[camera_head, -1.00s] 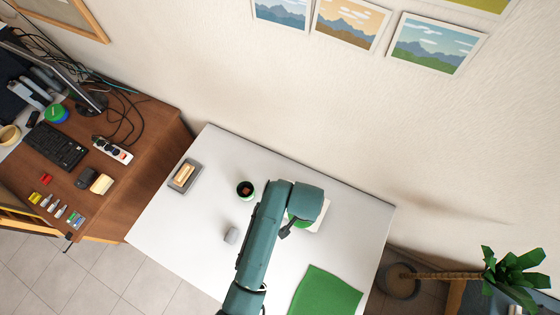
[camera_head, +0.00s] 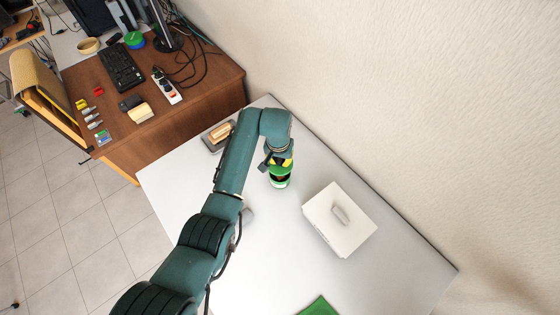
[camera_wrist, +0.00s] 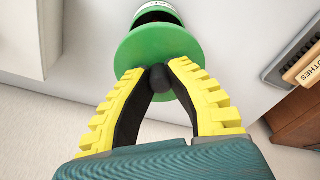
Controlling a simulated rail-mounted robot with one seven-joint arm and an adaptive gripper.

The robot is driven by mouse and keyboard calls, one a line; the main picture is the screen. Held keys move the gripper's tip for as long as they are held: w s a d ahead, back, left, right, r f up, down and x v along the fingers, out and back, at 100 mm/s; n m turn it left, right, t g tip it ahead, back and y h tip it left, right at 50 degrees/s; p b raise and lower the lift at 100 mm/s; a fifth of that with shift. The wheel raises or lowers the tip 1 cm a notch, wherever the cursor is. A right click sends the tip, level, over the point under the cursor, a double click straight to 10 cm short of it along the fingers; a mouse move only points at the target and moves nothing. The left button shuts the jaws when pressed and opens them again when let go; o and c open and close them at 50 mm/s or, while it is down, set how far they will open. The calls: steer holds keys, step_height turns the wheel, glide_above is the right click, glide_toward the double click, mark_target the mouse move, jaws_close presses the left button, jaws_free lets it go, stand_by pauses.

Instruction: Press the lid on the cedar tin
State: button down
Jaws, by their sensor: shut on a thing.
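My gripper (camera_head: 283,162) is shut on the black knob (camera_wrist: 160,78) of a round green lid (camera_wrist: 155,50). In the wrist view (camera_wrist: 160,85) its yellow-backed fingers pinch the knob from both sides. The green cedar tin (camera_head: 280,183) stands on the white table below the lid. In the wrist view the tin (camera_wrist: 155,6) shows beyond the lid, with part of a white label and a dark band at its rim. The lid looks to be above the tin and apart from it; the exact gap is hard to tell.
A white box (camera_head: 325,232) with a grey piece on top stands right of the tin. A green cloth (camera_head: 319,306) lies at the front. The right of the table is clear.

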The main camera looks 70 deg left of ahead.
step_height(320, 180, down, 4)
steer(key=b, duration=0.3)
steer(key=shift+f+b, duration=0.1)
steer(key=shift+b, duration=0.25)
steer(key=shift+f+b, duration=0.5)
steer(key=shift+f, duration=0.45)
steer(key=shift+r+p, duration=0.1)
steer(key=shift+p, duration=0.45)
steer(key=shift+f, duration=0.6)
stand_by(0.9)
steer(key=c, duration=0.5)
jaws_free()
steer(key=shift+r, duration=0.1)
